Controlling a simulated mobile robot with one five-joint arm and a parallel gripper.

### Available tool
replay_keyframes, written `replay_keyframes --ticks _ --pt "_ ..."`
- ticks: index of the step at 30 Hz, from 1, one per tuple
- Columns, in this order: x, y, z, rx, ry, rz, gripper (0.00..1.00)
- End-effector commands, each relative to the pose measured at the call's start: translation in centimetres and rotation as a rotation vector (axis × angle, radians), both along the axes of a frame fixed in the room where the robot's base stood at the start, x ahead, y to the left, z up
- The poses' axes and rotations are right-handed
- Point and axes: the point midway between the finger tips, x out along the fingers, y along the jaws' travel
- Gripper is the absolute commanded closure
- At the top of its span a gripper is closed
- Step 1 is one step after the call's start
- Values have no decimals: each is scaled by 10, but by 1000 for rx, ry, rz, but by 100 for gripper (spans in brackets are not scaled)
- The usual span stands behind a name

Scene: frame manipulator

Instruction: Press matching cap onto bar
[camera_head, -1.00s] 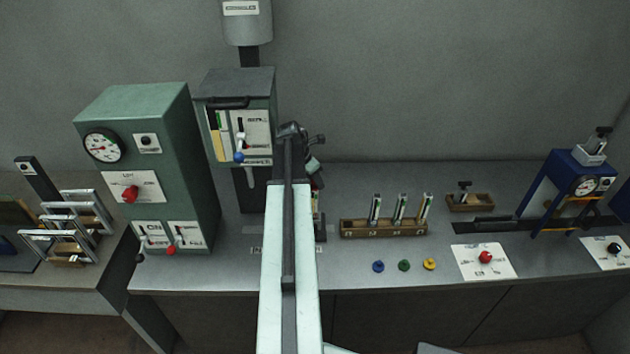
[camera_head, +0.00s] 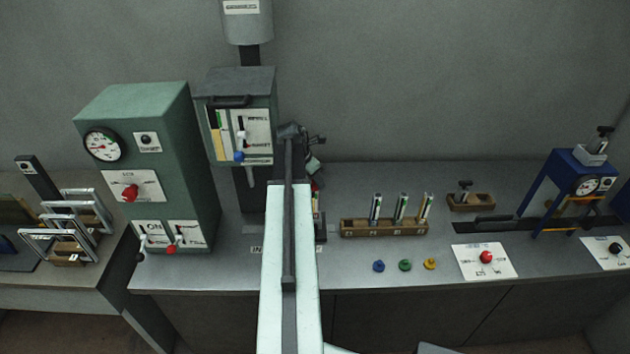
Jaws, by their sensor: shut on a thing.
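My gripper (camera_head: 312,163) is at the far end of my arm, in front of the bench station right of the green box, and is mostly hidden by the arm. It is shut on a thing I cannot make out. A small red patch shows just below it, above a pale upright piece (camera_head: 317,203) that may be a bar; whether they touch is unclear. Several slots are in the wooden rack (camera_head: 384,232); three bars (camera_head: 375,208) stand there upright. A blue cap (camera_head: 378,266), a green cap (camera_head: 404,265) and a yellow cap (camera_head: 430,264) lie on the bench.
A green cabinet (camera_head: 150,170) with gauge and levers stands left; a grey machine (camera_head: 238,115) with a blue-knobbed lever is behind. A small wooden box (camera_head: 470,201), a red-knob panel (camera_head: 485,260) and a blue press frame (camera_head: 565,185) are right. The bench front is mostly clear.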

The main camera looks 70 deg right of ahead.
Motion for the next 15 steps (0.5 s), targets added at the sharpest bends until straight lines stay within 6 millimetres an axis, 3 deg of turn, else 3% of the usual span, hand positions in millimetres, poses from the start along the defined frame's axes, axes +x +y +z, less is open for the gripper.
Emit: replay_keyframes --ticks 9,10,12,15 --pt "0 0 0 0 0 -1 98" --pt "0 0 0 0 0 -1 52" --pt "0 0 0 0 0 -1 35" --pt "-1 0 0 0 0 -1 35"
